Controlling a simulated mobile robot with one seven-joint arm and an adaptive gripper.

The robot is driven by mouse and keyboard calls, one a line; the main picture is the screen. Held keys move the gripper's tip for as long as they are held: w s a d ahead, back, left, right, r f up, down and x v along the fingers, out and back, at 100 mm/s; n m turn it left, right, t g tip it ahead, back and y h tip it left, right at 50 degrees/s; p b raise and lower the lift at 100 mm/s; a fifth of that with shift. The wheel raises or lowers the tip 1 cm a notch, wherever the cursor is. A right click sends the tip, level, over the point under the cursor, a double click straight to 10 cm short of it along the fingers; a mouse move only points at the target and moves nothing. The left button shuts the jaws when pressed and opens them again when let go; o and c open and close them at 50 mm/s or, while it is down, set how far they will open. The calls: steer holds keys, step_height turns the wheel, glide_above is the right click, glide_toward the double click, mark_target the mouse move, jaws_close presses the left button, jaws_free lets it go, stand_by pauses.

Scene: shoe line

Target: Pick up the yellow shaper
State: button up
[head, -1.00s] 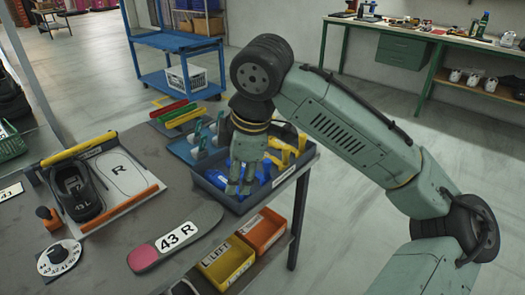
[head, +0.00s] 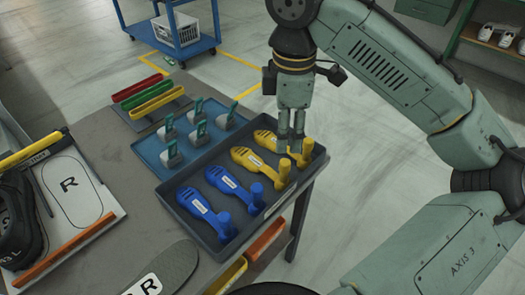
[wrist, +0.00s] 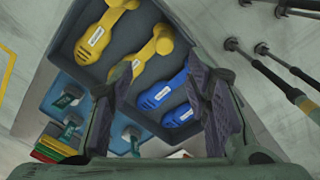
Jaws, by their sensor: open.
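Two yellow shapers lie in the dark grey tray (head: 178,207). The nearer yellow shaper (head: 250,161) is beside the blue ones, and the farther yellow shaper (head: 268,141) is at the tray's far right end. In the wrist view they show as one yellow shaper (wrist: 146,58) beside the blue ones and another (wrist: 95,37) at the tray's end. My gripper (head: 291,150) is open and points down over the yellow shapers' knob ends, hiding part of the farther one.
Two blue shapers (head: 205,207) (head: 235,186) share the tray. A blue tray (head: 152,155) with several grey and teal pieces stands beside it. Red, green and yellow bars (head: 150,95) lie behind. A black shoe (head: 15,220) is at the left. Orange bin (head: 265,238) sits below the table edge.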

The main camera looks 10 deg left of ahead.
mark_target(285, 162)
steer(key=f, duration=0.4)
steer(key=shift+s, duration=0.2)
steer(key=shift+w+d+f+p, duration=0.1)
steer(key=shift+f+p, duration=0.45)
steer(key=shift+f, duration=2.3)
steer(key=shift+c, duration=0.5)
jaws_close()
